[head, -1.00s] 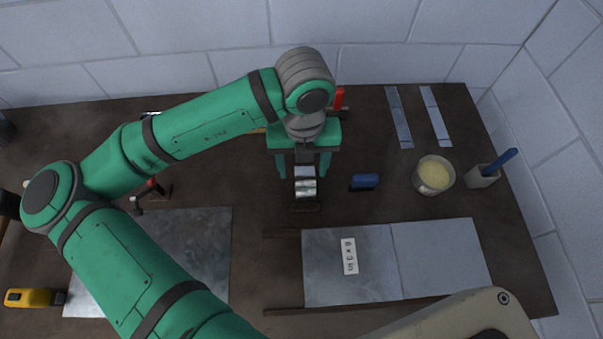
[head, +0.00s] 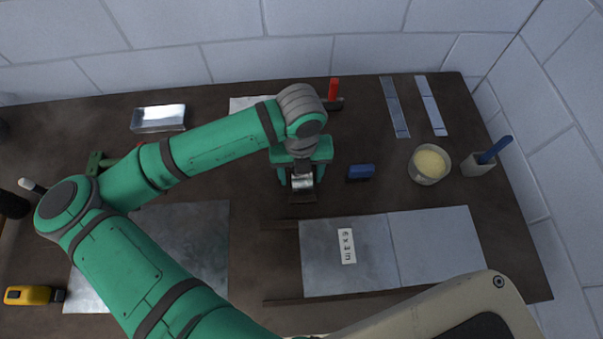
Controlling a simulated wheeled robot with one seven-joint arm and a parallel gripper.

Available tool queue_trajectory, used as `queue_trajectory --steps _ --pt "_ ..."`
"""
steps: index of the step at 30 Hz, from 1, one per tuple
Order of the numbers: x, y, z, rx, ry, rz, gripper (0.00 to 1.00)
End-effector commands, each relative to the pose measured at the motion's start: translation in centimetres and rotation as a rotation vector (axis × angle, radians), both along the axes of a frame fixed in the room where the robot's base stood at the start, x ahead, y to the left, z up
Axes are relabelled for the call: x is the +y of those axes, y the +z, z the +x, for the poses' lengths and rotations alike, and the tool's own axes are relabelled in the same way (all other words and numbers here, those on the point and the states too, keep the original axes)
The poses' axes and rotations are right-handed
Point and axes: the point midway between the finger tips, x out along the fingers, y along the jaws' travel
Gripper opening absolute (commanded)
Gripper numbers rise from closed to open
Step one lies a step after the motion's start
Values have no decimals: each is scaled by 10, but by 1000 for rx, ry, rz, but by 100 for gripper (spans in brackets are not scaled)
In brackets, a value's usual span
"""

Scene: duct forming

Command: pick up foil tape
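The foil tape (head: 302,183) is a small shiny silver roll on a dark holder (head: 302,198) near the middle of the bench. My gripper (head: 301,177) is directly above and around it, pointing down. Its two green fingers stand apart, one to the left and one to the right of the roll. The fingers look open, with small gaps beside the roll. The top of the roll is partly hidden under my gripper.
A blue block (head: 361,172) lies close to the right of my gripper. A bowl of pale paste (head: 430,165) and a cup with a blue-handled tool (head: 480,164) stand farther right. A labelled metal sheet (head: 345,275) lies in front. A red-handled tool (head: 334,92) is behind.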

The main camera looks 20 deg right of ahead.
Motion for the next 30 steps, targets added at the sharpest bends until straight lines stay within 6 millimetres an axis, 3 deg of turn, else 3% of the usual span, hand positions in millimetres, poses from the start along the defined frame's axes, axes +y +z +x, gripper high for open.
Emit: queue_trajectory --steps 2,9,20,30 --pt "-1 0 0 0 -1 0 59" --pt "-1 0 0 0 -2 0 9" --pt "-1 4 0 -1 -2 -1 9" --pt "0 39 -3 -3 -8 -2 9"
